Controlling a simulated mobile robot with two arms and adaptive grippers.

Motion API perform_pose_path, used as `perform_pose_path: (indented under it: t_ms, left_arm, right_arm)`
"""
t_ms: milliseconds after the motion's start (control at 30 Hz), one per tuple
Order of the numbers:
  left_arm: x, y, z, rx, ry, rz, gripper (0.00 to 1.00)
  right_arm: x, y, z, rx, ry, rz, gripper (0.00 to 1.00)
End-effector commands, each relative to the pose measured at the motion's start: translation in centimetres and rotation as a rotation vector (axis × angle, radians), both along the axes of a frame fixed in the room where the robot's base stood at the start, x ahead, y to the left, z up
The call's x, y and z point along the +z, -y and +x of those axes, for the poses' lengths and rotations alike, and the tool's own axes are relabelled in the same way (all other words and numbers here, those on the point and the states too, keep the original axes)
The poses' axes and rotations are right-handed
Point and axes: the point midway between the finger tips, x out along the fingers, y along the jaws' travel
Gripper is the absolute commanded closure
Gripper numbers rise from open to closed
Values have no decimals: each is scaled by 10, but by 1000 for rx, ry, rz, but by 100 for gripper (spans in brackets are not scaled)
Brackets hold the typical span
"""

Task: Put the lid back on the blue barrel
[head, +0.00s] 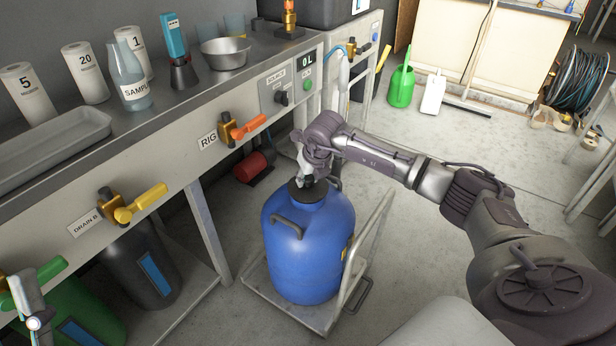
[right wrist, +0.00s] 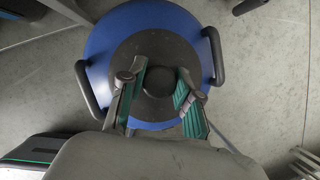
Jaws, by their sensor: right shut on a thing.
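The blue barrel (head: 308,250) stands upright on a low cart, with a dark handle on its shoulder. A dark round lid (head: 308,194) is at the barrel's neck. My right gripper (head: 306,181) is over the lid, pointing down. In the right wrist view, the lid (right wrist: 135,49) covers the middle of the blue barrel (right wrist: 103,45), and my right gripper's green-padded fingers (right wrist: 157,90) are on either side of its central knob. My right gripper is shut on the lid. I cannot tell whether the lid is seated or slightly above the neck.
The cart (head: 284,309) has an upright rail right of the barrel. A bench (head: 190,130) with RIG (head: 228,131) and DRAIN B (head: 110,208) valves runs along the left. The floor right of the cart is mostly clear.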

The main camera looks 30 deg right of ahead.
Motion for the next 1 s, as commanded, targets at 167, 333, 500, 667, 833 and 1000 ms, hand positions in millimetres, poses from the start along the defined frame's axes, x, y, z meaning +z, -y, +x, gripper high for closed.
perform_pose_path:
  t_ms: [167, 333, 500, 667, 833, 1000]
  left_arm:
    - [0, 0, 0, 1, -2, 1, 60]
    - [0, 0, 0, 1, 0, 1, 60]
    - [0, -1, 0, 2, 2, 1, 60]
    - [0, -1, 0, 2, 3, 0, 60]
    - [0, -1, -1, 2, 3, 0, 60]
    - [0, -1, -1, 3, 3, 0, 60]
  right_arm:
    - [0, 0, 0, 0, 0, 0, 100]
    - [0, 0, 0, 0, 0, 0, 57]
    - [0, 0, 0, 0, 0, 0, 38]
    - [0, 0, 0, 0, 0, 0, 38]
    - [0, 0, 0, 0, 0, 0, 13]
    - [0, 0, 0, 0, 0, 0, 13]
